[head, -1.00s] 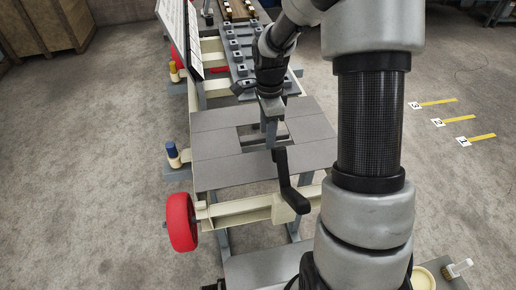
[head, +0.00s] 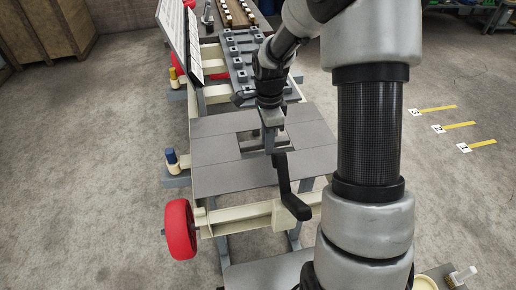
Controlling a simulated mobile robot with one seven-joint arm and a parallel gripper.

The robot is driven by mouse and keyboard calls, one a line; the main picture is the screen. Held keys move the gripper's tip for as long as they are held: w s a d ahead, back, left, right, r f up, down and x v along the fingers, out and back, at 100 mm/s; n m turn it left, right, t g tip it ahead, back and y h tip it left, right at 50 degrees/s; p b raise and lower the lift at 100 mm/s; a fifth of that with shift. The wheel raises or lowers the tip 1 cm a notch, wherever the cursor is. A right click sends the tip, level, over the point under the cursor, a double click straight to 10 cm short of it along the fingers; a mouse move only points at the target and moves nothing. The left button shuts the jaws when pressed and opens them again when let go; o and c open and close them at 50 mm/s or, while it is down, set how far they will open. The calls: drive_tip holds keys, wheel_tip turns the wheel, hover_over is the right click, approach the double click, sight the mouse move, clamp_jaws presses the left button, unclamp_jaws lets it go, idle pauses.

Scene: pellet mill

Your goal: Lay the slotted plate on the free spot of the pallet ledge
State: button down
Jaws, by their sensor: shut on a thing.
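My gripper (head: 269,138) points down over the square opening in the middle of a low grey platform (head: 215,178). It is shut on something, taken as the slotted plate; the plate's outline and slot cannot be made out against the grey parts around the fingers. The platform is made of flat grey slabs around the opening, on a cream frame. Which surface is the pallet ledge, and where its free spot is, I cannot tell for sure. My arm hides part of the right side.
A black crank handle (head: 286,190) stands close to the gripper at the platform's front. A grey rack with several raised blocks (head: 240,65) lies behind. A white panel (head: 180,40) leans at the left. A red wheel (head: 180,229) is at front left.

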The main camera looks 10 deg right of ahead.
drive_tip(key=shift+w+r, duration=0.15)
drive_tip(key=shift+r, duration=0.1)
drive_tip(key=shift+r, duration=0.1)
drive_tip(key=shift+r+p, duration=2.4)
drive_tip(key=shift+r, duration=0.95)
drive_tip(key=shift+w, duration=0.1)
